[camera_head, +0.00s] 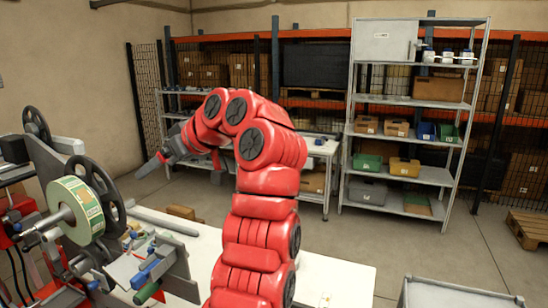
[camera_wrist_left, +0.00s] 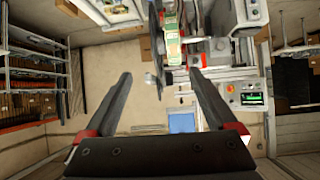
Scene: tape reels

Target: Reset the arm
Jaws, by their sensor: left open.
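My red left arm (camera_head: 262,207) rises from the bottom middle of the head view and bends over to the left. Its grey left gripper (camera_head: 150,165) is held in the air above and behind the worktable, pointing left. In the left wrist view the two dark fingers of the left gripper (camera_wrist_left: 160,76) are wide apart with nothing between them. A green and white tape reel (camera_head: 83,210) sits on a spindle of the machine at left, apart from the gripper; it also shows at the top of the left wrist view (camera_wrist_left: 173,42). My right gripper is not in view.
The white worktable (camera_head: 335,280) lies under the arm, with small parts at its left. A machine with black wheels (camera_head: 37,124) stands at left. A grey shelf (camera_head: 400,174) with bins stands behind at right. Open floor (camera_head: 400,235) lies between.

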